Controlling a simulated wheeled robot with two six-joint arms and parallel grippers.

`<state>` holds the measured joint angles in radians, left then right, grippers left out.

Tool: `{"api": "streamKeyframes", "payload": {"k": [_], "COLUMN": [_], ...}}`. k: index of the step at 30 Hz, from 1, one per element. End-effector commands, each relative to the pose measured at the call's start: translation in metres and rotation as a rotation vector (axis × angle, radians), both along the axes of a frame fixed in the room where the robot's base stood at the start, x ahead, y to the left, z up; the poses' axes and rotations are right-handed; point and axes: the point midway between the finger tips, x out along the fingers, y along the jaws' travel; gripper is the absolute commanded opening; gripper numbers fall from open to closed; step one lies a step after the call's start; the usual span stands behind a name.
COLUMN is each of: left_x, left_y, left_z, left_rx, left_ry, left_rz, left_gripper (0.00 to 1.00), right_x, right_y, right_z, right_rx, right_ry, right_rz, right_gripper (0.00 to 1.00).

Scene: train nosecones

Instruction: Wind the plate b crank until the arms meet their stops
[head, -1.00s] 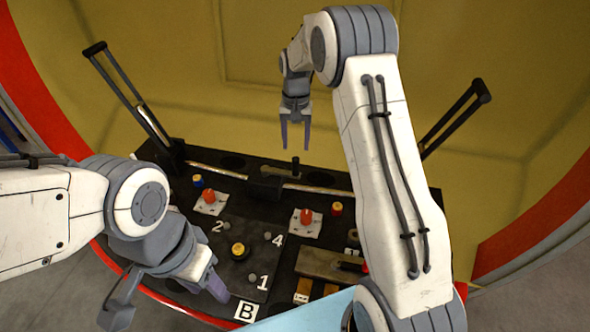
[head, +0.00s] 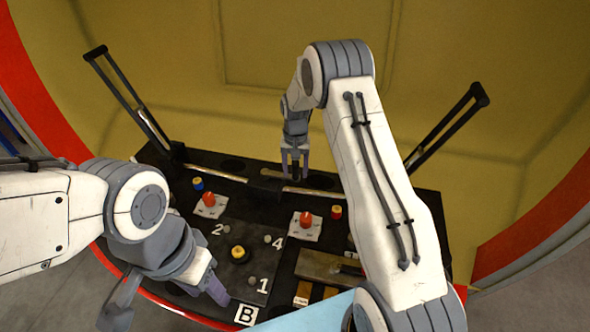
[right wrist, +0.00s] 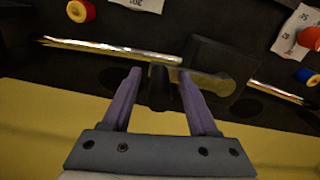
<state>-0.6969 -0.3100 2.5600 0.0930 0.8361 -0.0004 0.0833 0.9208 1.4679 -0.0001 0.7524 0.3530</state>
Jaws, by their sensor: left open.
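The crank's black handle (right wrist: 158,88) stands up from a dark block (head: 268,185) at the back middle of the black plate. My right gripper (head: 294,168) is over the handle; in the right wrist view its two purple fingers (right wrist: 158,78) stand on either side, with gaps showing. It is open. Two black arms, left (head: 125,95) and right (head: 447,125), slant up and outward from the plate's back corners. A B label (head: 246,314) sits at the plate's front edge. My left gripper (head: 170,297) is open and empty at the front left. I cannot make out the stops.
Red knobs (head: 209,199) (head: 306,218) on white labels, a yellow knob (head: 238,253) and small numbered studs sit on the plate. Shiny rods (right wrist: 110,46) run out from the block. A yellow wall (head: 230,60) rises behind. My right forearm covers the plate's right part.

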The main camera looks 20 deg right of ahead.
Motion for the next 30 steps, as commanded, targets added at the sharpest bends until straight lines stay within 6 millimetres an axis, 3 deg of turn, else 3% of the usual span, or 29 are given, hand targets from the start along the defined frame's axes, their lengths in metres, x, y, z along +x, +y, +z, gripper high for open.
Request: {"api": "streamKeyframes", "payload": {"k": [1, 4, 5, 30], "left_x": [0.0, 0.0, 0.0, 0.0], "left_y": [0.0, 0.0, 0.0, 0.0], "left_z": [0.0, 0.0, 0.0, 0.0001], "left_rx": [0.0, 0.0, 0.0, 0.0], "left_ry": [0.0, 0.0, 0.0, 0.0], "left_rz": [0.0, 0.0, 0.0, 0.0], "left_gripper": [0.5, 0.5, 0.5, 0.5], "right_x": [0.0, 0.0, 0.0, 0.0], "right_y": [-0.0001, -0.0001, -0.0001, 0.0001], "right_z": [0.0001, 0.0002, 0.0003, 0.0009], "right_rx": [0.0, 0.0, 0.0, 0.0], "right_ry": [0.0, 0.0, 0.0, 0.0], "right_rz": [0.0, 0.0, 0.0, -0.001], "right_gripper": [0.44, 0.06, 0.0, 0.0]}}
